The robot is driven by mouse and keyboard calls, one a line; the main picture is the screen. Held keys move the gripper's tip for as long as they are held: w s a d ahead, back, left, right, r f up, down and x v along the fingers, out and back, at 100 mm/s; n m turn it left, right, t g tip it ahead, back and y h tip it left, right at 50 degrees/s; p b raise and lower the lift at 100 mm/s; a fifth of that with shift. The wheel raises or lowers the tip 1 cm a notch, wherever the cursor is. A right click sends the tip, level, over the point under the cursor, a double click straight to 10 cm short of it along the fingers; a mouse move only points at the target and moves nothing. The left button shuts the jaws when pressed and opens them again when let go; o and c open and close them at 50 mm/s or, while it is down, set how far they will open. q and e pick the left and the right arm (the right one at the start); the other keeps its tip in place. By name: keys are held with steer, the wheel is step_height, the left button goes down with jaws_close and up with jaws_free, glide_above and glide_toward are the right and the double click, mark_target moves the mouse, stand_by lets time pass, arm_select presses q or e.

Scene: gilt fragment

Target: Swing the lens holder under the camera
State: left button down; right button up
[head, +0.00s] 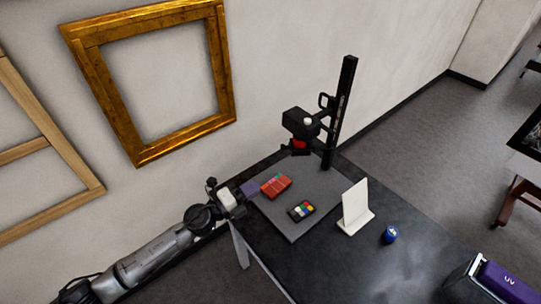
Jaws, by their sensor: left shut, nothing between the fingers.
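A black camera (299,121) sits on an upright black column (341,105) at the back of the dark table. Just below the camera is a small red part (299,144) with a dark flat piece (290,151) beside it. This may be the lens holder, but it is too small to tell or to judge how far it is swung. My left gripper (243,197) is at the left edge of the grey baseboard (290,228), below and left of the camera. It is shut and empty, apart from the camera and the dark piece. My right gripper is out of view.
A red fragment (276,186) and a colour chart (302,211) lie on the baseboard. A white upright panel (355,205) and a blue jar (390,235) stand to the right. A purple UV box (503,283) is at lower right. A gilt frame (122,126) hangs on the wall.

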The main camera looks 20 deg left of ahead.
arm_select(q)
steer(key=n+y, duration=0.1)
glide_toward(291, 150)
steer(key=w+d, duration=0.1)
steer(key=d, duration=0.2)
steer(key=w, duration=0.1)
steer(key=w+t, duration=0.1)
steer(key=w, duration=0.1)
steer(key=shift+a+f, duration=0.15)
steer(key=shift+a, duration=0.25)
steer(key=shift+w+a, duration=0.2)
steer(key=shift+w, duration=0.3)
